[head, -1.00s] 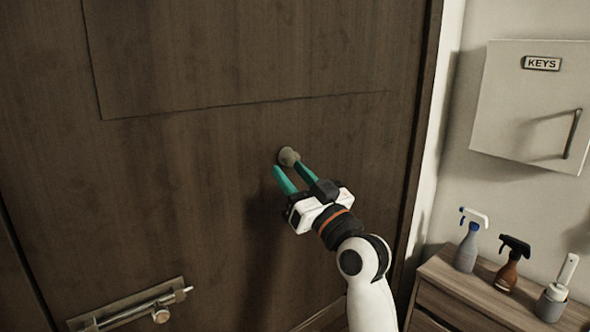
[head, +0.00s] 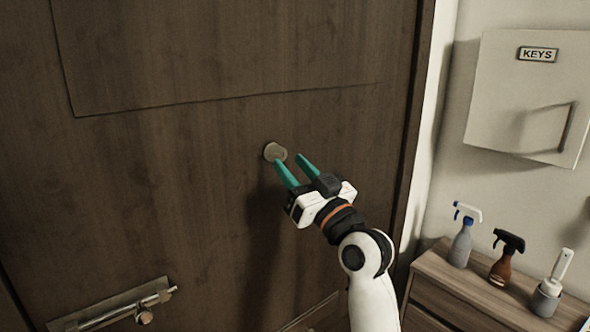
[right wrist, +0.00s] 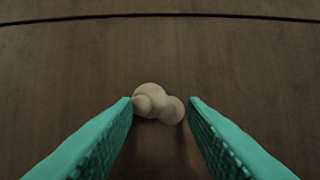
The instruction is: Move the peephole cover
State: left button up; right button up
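The peephole cover (head: 274,152) is a small round beige piece on the dark wooden door (head: 170,180). My left gripper is out of view.
A metal latch (head: 120,307) is low on the door. At right, a key cabinet (head: 520,100) hangs on the wall above a wooden dresser (head: 470,285) with two spray bottles (head: 462,236) (head: 504,262) and a brush in a holder (head: 551,287). The door around the cover is clear.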

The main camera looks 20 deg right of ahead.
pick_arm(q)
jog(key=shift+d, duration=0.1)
pick_arm(e)
jog(key=shift+w+d+f, duration=0.1)
jog(key=shift+w+d, duration=0.05)
jog(key=shift+d, duration=0.05)
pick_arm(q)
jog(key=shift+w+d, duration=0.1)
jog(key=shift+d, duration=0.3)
pick_arm(e)
jog(key=shift+d, duration=0.1)
pick_arm(q)
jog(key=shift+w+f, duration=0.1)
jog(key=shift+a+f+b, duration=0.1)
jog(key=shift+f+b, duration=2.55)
jog(key=shift+b, duration=0.15)
pick_arm(e)
jog(key=d+r+v, duration=0.1)
jog(key=v, duration=1.3)
jog(key=shift+h, duration=0.4)
